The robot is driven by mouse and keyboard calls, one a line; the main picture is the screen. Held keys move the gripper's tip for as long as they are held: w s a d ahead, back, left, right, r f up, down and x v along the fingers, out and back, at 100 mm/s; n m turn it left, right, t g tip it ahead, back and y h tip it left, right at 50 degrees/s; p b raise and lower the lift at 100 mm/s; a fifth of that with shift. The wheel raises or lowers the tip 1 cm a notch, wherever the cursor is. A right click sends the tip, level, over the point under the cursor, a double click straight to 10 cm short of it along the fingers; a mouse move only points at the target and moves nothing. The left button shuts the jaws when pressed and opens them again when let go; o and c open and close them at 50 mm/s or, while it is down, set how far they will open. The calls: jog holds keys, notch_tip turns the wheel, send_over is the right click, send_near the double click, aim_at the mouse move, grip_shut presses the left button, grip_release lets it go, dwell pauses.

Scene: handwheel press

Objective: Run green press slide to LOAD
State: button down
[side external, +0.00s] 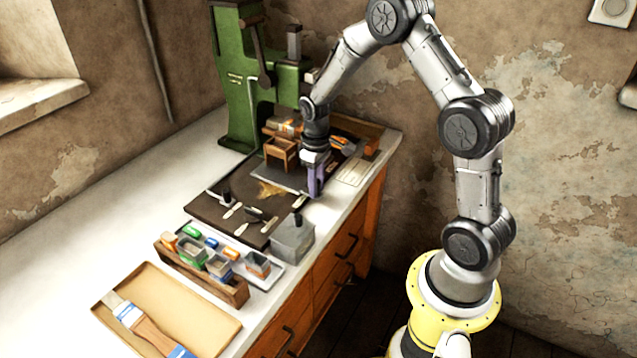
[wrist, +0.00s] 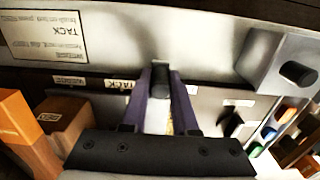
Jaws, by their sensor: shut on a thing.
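The green press (side external: 240,85) stands at the back of the bench, with a grey upright ram (side external: 294,42) and a dark lever on its front. I cannot make out its slide or a LOAD mark. My gripper (side external: 314,190) points down at the bench's right edge, in front of the press. In the wrist view its purple fingers (wrist: 161,78) are shut on a black knob (wrist: 160,82), which lies between the fingertips. What the knob is fixed to is mostly hidden by the fingers and the gripper body.
A grey block (side external: 292,240) with a black knob stands in front of my gripper. A wooden stand (side external: 280,150) is close on the left. A dark mat (side external: 215,203) holds several small tools. A tray (side external: 205,325) with a brush lies in front.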

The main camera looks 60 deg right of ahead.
jog(key=shift+a, duration=3.95)
jog(key=shift+c, duration=0.4)
grip_release()
jog(key=shift+a, duration=0.1)
